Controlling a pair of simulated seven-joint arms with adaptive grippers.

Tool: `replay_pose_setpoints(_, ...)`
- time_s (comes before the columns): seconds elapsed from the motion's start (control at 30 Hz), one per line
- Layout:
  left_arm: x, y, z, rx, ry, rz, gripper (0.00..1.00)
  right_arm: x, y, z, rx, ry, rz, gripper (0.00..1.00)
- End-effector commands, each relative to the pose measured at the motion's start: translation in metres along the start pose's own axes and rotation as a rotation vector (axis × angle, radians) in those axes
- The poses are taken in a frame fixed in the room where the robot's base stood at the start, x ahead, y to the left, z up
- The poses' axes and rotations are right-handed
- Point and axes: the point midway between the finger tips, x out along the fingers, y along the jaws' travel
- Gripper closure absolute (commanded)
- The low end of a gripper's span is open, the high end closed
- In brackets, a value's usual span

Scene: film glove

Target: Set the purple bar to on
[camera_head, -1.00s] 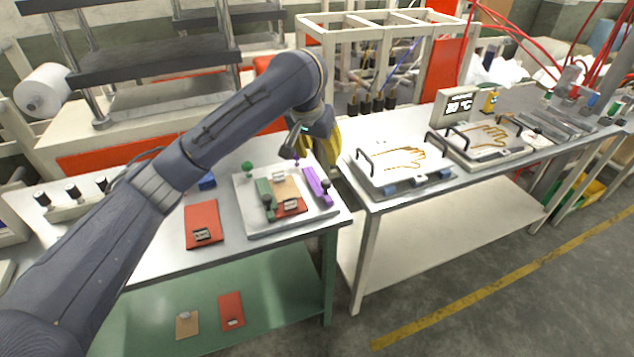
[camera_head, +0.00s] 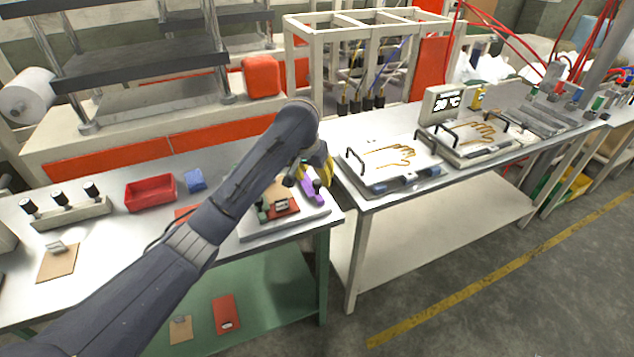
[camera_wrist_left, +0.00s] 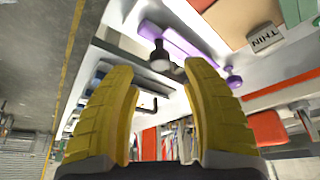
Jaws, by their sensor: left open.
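The purple bar (camera_head: 309,190) lies at the right edge of a light plate (camera_head: 285,224) on the near table, partly hidden by my left gripper. In the left wrist view the purple bar (camera_wrist_left: 182,42) runs across the upper middle, with a dark knob (camera_wrist_left: 160,56) beside its end. My left gripper (camera_head: 318,170) is at the bar's far end in the head view. In the wrist view its yellow fingers (camera_wrist_left: 162,85) are spread wide with nothing between them; the bar lies beyond the fingertips. My right gripper is not in view.
A red tray (camera_head: 150,192) and blue block (camera_head: 196,180) stand to the left. Glove moulds (camera_head: 390,160) lie on the table to the right.

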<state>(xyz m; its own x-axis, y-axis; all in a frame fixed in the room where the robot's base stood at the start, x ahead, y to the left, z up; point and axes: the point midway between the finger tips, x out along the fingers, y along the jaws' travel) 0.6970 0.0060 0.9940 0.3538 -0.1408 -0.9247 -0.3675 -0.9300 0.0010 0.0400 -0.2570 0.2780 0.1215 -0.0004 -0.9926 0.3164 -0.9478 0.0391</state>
Motion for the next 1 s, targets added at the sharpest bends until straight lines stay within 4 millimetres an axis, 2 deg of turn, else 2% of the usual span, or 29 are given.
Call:
replay_pose_setpoints(0.2,0.029,0.000,0.000,-0.001,-0.001,-0.001,0.52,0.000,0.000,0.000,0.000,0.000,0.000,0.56)
replay_pose_setpoints(0.4,0.043,0.000,0.000,-0.001,0.000,-0.001,0.52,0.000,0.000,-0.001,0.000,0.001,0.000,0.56)
replay_pose_setpoints(0.87,0.047,0.000,-0.001,0.000,0.002,-0.001,0.51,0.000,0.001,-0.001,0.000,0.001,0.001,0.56)
replay_pose_setpoints(1.0,0.047,0.000,-0.001,0.000,0.002,-0.001,0.67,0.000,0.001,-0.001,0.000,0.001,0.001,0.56)
